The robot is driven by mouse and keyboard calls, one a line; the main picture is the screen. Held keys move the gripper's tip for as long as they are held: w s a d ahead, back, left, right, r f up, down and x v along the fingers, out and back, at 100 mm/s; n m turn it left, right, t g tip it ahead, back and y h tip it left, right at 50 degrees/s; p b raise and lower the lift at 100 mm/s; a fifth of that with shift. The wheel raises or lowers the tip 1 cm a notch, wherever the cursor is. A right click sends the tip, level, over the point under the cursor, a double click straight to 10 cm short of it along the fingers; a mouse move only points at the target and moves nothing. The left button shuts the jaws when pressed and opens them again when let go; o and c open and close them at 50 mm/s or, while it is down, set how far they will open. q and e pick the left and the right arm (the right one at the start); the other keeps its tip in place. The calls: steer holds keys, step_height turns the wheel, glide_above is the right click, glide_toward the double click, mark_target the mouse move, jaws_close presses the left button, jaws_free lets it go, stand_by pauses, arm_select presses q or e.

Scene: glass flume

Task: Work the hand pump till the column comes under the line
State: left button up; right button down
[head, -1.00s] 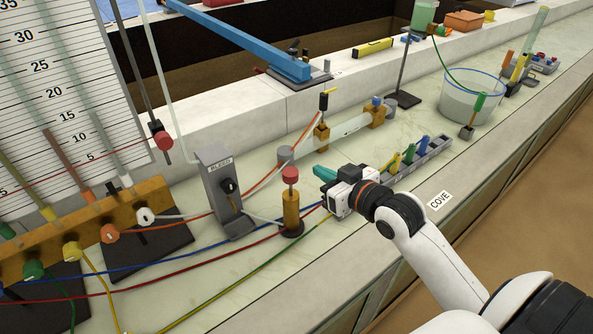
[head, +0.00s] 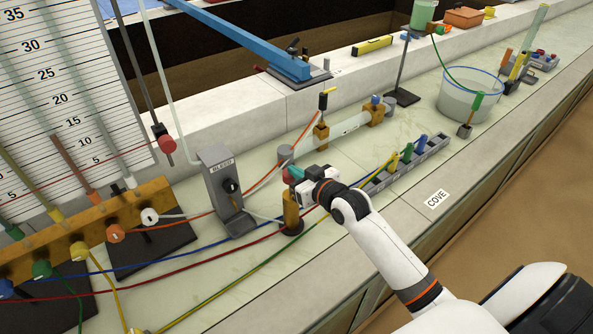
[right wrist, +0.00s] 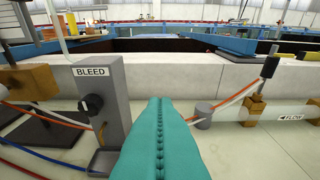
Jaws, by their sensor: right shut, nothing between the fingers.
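The hand pump (head: 291,212) is a small brass cylinder on a dark round base, topped by a red knob mostly hidden by my right gripper (head: 291,173). The teal fingers are shut, with nothing between them, at the knob's height; whether they touch it I cannot tell. In the right wrist view the shut fingers (right wrist: 160,135) point forward and the pump does not show. The scale board (head: 75,95) at left carries slanted tubes, a numbered scale and a thin red line (head: 60,177) with a red slider (head: 167,144). My left gripper is out of view.
The grey BLEED box (head: 224,195) with a black knob stands left of the pump; it also shows in the right wrist view (right wrist: 100,105). Coloured hoses cross the bench around the pump. A grey rack (head: 405,165) of coloured clips lies to the right.

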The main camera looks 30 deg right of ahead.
steer(key=shift+f, duration=0.1)
